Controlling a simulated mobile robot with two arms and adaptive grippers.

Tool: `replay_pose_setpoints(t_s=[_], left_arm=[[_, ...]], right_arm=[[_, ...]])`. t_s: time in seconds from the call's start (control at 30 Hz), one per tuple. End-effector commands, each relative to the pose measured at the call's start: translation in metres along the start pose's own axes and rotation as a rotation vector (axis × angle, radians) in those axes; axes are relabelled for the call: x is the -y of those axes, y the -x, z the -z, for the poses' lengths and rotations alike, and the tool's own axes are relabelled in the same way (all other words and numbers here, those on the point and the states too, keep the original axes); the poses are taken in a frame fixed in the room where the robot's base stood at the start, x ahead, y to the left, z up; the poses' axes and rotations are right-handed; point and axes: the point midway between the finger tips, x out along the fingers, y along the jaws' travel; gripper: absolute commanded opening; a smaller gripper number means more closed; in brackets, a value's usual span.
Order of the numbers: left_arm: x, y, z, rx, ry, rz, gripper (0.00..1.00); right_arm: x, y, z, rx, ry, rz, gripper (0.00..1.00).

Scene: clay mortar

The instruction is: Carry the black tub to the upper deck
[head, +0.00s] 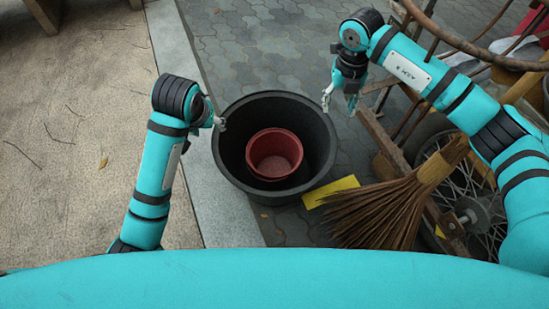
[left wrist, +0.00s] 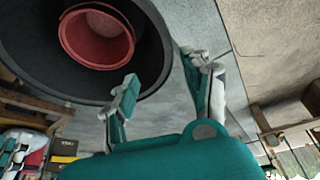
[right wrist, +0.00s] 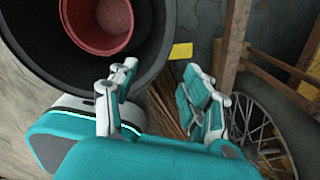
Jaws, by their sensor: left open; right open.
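The black tub (head: 228,152) stands upright on the grey paving beside a pale stone kerb. A red bucket (head: 274,155) sits inside it. Left of the kerb is a sandy-coloured surface (head: 75,150), perhaps the upper deck. My left gripper (head: 220,124) is open and empty at the tub's left rim. In the left wrist view the tub (left wrist: 40,65) lies behind one finger; I cannot tell whether they touch. My right gripper (head: 340,101) is open and empty beyond the tub's upper right rim. In the right wrist view the tub (right wrist: 150,40) is at upper left.
A straw broom (head: 385,208) and a yellow piece (head: 330,192) lie right of the tub. A wooden cart with a spoked wheel (head: 478,205) stands at the right, under my right arm. The stone kerb (head: 192,100) runs along the tub's left side. Paving beyond the tub is clear.

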Motion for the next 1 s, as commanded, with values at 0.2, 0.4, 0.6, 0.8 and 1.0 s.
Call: replay_pose_setpoints(t_s=[0.2, 0.4, 0.6, 0.8, 1.0], left_arm=[[0.001, -0.043, -0.002, 0.006, -0.001, 0.003, 0.49], [0.001, -0.083, -0.002, 0.005, -0.001, 0.002, 0.49], [0.000, -0.121, -0.001, 0.004, 0.000, 0.001, 0.49], [0.000, -0.147, -0.001, 0.002, 0.000, 0.001, 0.49], [0.000, -0.157, -0.001, 0.000, 0.000, 0.000, 0.49]], right_arm=[[0.000, -0.043, 0.001, -0.005, -0.002, 0.001, 0.49], [0.000, -0.083, 0.001, -0.004, -0.001, 0.000, 0.49], [0.000, -0.121, 0.001, -0.004, -0.001, 0.000, 0.49], [0.000, -0.147, 0.001, -0.002, -0.001, -0.001, 0.49], [0.000, -0.157, 0.000, 0.000, 0.000, 0.000, 0.49]])
